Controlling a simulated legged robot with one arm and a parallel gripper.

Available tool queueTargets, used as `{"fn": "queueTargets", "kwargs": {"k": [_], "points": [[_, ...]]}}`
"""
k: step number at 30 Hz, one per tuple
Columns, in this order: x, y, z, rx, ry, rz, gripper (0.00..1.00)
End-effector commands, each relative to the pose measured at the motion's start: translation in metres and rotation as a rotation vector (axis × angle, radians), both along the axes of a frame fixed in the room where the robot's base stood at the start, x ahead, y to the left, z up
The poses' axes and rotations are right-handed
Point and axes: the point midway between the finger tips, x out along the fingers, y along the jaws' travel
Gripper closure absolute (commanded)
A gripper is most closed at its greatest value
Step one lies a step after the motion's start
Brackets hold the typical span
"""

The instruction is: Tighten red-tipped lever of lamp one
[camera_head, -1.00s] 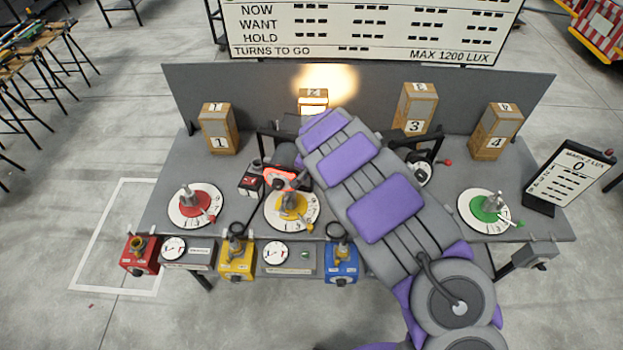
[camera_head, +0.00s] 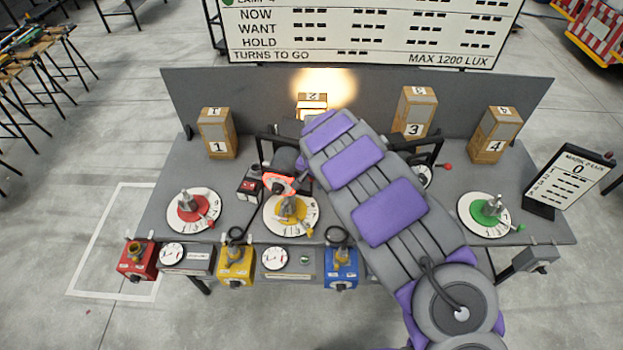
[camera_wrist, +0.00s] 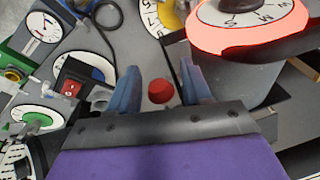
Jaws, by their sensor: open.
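In the wrist view my gripper (camera_wrist: 160,88) is open, with one blue-grey finger on each side of a round red tip (camera_wrist: 160,91). Clear gaps show between the tip and both fingers. The tip's lever shaft is hidden or too small to make out. A grey cylindrical body with a glowing orange-red rim (camera_wrist: 225,38) and white dial face is close at upper right. In the head view this orange-rimmed body (camera_head: 278,184) is beside the end of my arm, above the yellow dial. My fingers cannot be made out there. Box 1 (camera_head: 217,134) stands at back left.
A red dial (camera_head: 192,209), yellow dial (camera_head: 291,213) and green dial (camera_head: 486,213) lie on the grey bench. Another red-tipped lever (camera_head: 447,166) stands right of my arm. A light spot falls above box 2 (camera_head: 312,103). A red switch box (camera_wrist: 75,86) is left of my fingers.

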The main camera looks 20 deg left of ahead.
Motion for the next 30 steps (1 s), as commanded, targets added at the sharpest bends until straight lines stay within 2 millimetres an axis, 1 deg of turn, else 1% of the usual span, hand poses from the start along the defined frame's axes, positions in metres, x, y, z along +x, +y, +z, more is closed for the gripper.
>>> {"fn": "queueTargets", "kwargs": {"k": [6,11,17,23,27,30], "points": [[-0.001,0.0,0.002,-0.001,0.0,0.001,0.51],[-0.004,-0.001,0.016,-0.002,0.0,0.001,0.51],[-0.009,-0.005,0.051,0.001,-0.004,0.001,0.51],[-0.017,-0.01,0.089,0.0,-0.003,0.002,0.51],[-0.022,-0.014,0.119,0.001,-0.003,0.0,0.51],[-0.025,-0.016,0.137,0.0,-0.004,0.001,0.51]]}}
